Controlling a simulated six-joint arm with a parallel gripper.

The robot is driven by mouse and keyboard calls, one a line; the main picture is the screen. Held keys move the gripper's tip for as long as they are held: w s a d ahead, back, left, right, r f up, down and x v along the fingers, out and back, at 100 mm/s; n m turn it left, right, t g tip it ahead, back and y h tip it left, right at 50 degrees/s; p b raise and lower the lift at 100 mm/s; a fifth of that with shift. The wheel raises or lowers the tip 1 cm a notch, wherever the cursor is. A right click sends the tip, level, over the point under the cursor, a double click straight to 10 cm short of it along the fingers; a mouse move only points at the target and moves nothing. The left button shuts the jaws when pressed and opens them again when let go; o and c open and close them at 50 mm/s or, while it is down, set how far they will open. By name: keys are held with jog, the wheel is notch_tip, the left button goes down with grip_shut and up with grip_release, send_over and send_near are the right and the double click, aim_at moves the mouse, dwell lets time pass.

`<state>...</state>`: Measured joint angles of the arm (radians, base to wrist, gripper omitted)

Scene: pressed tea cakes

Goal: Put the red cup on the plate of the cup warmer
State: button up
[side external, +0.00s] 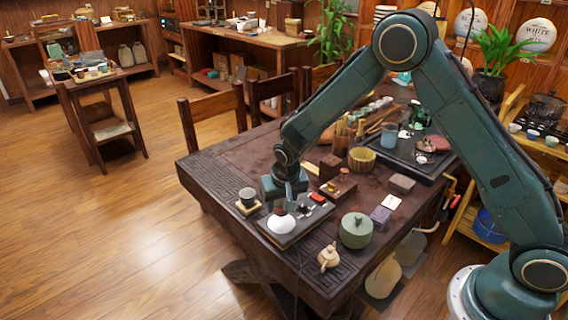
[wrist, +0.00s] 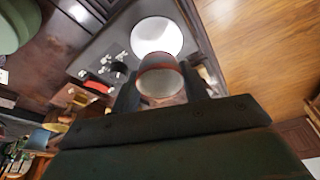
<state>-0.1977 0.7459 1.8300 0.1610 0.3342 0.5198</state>
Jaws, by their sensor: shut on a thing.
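In the wrist view a cup with a red band at its rim and a pale grey surface (wrist: 160,84) sits between the two dark fingers of my gripper (wrist: 160,92), which is shut on it. In the side view my gripper (side external: 290,194) is low over the dark slab and the cup cannot be made out clearly. A round white plate (wrist: 157,37) lies just beyond the cup in the wrist view. In the side view the white plate (side external: 281,226) is on the near left part of the dark slab (side external: 302,228). Whether the cup touches anything is unclear.
A dark grey cup (side external: 247,195) stands on a small wooden coaster left of the slab. A green lidded pot (side external: 356,231), a small teapot (side external: 328,257) and a purple box (side external: 380,215) stand to the right. Small red and black items lie on the slab's far end.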

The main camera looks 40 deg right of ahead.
aim_at(281, 211)
jog(key=shift+f, duration=1.7)
jog(key=shift+f, duration=0.15)
jog(key=o, duration=1)
jog(key=shift+r, duration=0.2)
jog(key=v, duration=1.2)
